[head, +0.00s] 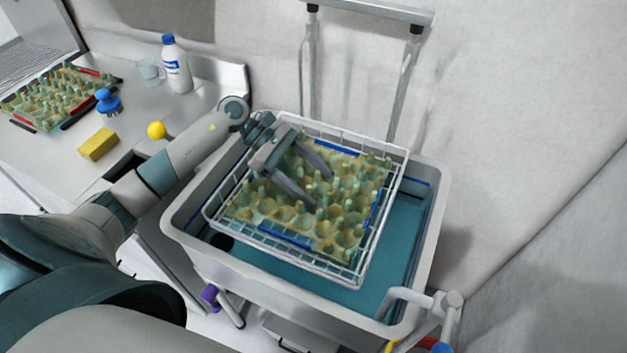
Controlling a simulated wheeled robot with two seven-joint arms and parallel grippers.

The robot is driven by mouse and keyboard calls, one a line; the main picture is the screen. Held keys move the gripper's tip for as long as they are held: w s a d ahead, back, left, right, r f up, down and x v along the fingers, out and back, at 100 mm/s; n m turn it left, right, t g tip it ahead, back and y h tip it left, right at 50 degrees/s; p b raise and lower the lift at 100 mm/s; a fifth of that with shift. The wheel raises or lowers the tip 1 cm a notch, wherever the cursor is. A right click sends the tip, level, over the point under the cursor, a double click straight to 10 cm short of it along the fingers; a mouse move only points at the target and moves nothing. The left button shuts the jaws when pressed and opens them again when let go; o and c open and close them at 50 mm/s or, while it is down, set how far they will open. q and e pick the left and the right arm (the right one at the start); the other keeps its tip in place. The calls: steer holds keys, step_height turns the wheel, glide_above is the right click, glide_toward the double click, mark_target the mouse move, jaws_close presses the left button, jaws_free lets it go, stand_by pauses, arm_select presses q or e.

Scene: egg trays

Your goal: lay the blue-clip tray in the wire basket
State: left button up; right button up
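The greenish egg tray with blue clips (270,207) lies inside the white wire basket (363,270), slightly turned and roughly flat. Blue clips show along its far, right and near edges. The basket sits in the upper part of a grey bin with a teal inside. My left gripper (322,188) is over the left middle of the tray, with its two fingers apart and nothing seen between them. The fingers hide part of the tray, and I cannot tell whether the tips touch it. My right gripper is not in view.
The grey bin (428,225) has a cart handle (365,12) behind it. On the left counter are a red-clip egg tray (48,103), a blue-topped knob (106,100), a yellow sponge (98,144), a yellow ball (156,130), a white bottle (177,68) and a clear cup (149,71).

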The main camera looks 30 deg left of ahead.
arm_select(q)
steer(key=shift+r, duration=0.15)
steer(key=shift+a+r, duration=0.2)
steer(key=shift+a, duration=0.3)
steer(key=b+v, duration=0.4)
steer(key=v, duration=0.6)
steer(key=shift+a, duration=0.1)
steer(key=shift+a+r, duration=0.2)
steer(key=shift+r, duration=0.15)
steer(key=shift+s, duration=0.15)
